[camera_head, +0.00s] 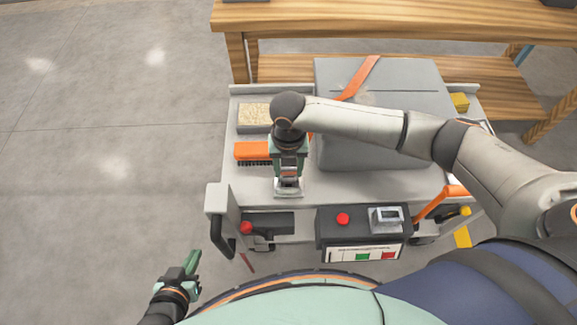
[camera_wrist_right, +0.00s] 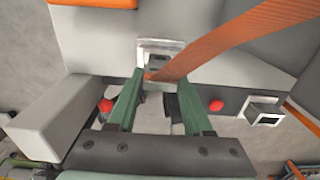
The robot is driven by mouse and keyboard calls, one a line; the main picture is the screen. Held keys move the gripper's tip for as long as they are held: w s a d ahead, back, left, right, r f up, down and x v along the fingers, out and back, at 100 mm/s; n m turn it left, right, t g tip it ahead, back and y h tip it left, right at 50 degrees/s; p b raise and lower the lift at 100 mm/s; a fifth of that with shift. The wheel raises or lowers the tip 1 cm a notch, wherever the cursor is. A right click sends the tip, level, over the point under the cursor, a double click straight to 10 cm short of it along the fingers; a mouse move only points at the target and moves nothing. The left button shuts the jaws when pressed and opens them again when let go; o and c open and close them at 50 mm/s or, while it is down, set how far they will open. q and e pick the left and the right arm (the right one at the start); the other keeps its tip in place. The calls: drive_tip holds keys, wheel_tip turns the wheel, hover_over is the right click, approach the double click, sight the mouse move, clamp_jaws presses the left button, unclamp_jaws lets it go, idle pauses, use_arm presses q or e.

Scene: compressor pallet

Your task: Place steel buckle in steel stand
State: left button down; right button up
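The steel stand (camera_head: 288,190) sits on the pallet's grey deck, left of the large grey block. It also shows in the right wrist view (camera_wrist_right: 160,44), just beyond the fingertips. My right gripper (camera_head: 288,172) points down right above it. In the right wrist view its green fingers (camera_wrist_right: 155,82) are apart, with the end of the orange strap and the steel buckle (camera_wrist_right: 159,63) between their tips. The buckle is small and partly hidden, and whether it touches the stand is unclear. My left gripper (camera_head: 190,265) is away from the pallet at lower left, empty.
The orange strap (camera_head: 361,76) crosses the grey block (camera_head: 385,150). A control box (camera_head: 361,240) with a red button and a handle (camera_head: 221,238) stand at the front edge.

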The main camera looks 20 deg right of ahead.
drive_tip(key=o, duration=0.4)
wheel_tip(320, 180, up, 12)
drive_tip(key=p, duration=0.2)
drive_tip(key=s+a+f+m+t+y, duration=0.3)
drive_tip(key=a+f+m+t+y, duration=0.3)
drive_tip(key=a+f+m, duration=0.7)
drive_tip(key=s+d+f+m+t+h, duration=0.1)
drive_tip(key=s+d+m, duration=0.2)
drive_tip(key=d+m, duration=0.2)
drive_tip(key=s+d+f+m+t+h, duration=0.1)
drive_tip(key=s+d+f+m, duration=0.1)
drive_tip(key=d+m, duration=0.4)
drive_tip(key=s+d+f+m+t+h, duration=0.1)
drive_tip(key=s+d+m, duration=0.4)
drive_tip(key=m, duration=0.1)
drive_tip(key=shift+d+f+m, duration=0.25)
drive_tip(key=shift+m, duration=0.05)
